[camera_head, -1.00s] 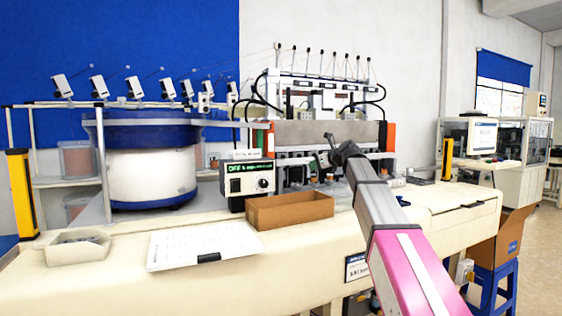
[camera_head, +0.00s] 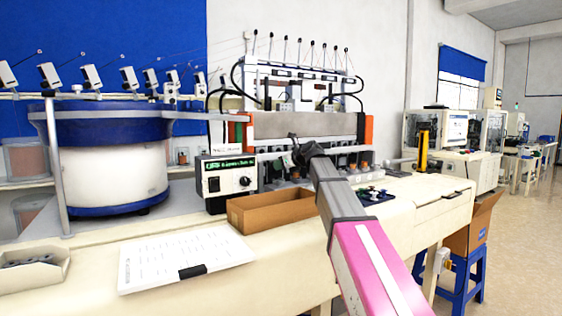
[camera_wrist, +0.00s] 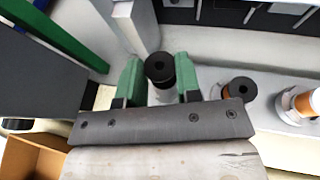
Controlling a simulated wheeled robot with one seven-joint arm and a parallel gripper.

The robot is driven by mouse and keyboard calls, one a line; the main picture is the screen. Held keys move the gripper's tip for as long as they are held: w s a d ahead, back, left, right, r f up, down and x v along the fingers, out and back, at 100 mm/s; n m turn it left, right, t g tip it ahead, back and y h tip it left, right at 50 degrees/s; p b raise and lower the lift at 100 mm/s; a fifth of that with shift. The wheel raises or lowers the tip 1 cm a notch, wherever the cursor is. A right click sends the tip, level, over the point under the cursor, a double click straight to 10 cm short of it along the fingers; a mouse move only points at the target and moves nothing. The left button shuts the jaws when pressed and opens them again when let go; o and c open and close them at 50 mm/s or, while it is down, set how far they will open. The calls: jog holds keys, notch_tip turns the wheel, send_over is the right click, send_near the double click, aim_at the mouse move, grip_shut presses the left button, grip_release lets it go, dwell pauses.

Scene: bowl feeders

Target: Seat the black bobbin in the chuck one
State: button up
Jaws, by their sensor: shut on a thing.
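In the wrist view the black bobbin (camera_wrist: 160,66), with a round top and a dark centre hole, is between the two green fingers of my gripper (camera_wrist: 159,79), which is shut on it. A pale grey, rounded part shows just below the bobbin; I cannot tell whether it is a chuck or whether the bobbin touches it. To the right, a black-topped copper bobbin (camera_wrist: 240,89) stands in a pale holder, and another copper bobbin (camera_wrist: 304,103) sits in a pale round chuck (camera_wrist: 289,99). No label tells which chuck is one. In the head view my arm hides the black bobbin.
The winding machine (camera_head: 305,125) stands behind my arm. A brown open box (camera_head: 271,211) and the control box (camera_head: 229,182) are left of the arm. A dark tray with small parts (camera_head: 373,195) lies to its right. A paper sheet (camera_head: 178,256) lies on the bench.

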aim_at(282, 182)
jog(key=shift+f, duration=1.3)
jog(key=shift+f, duration=0.55)
dwell(0.4)
jog(key=o, duration=0.6)
jog(key=shift+v, duration=5.55)
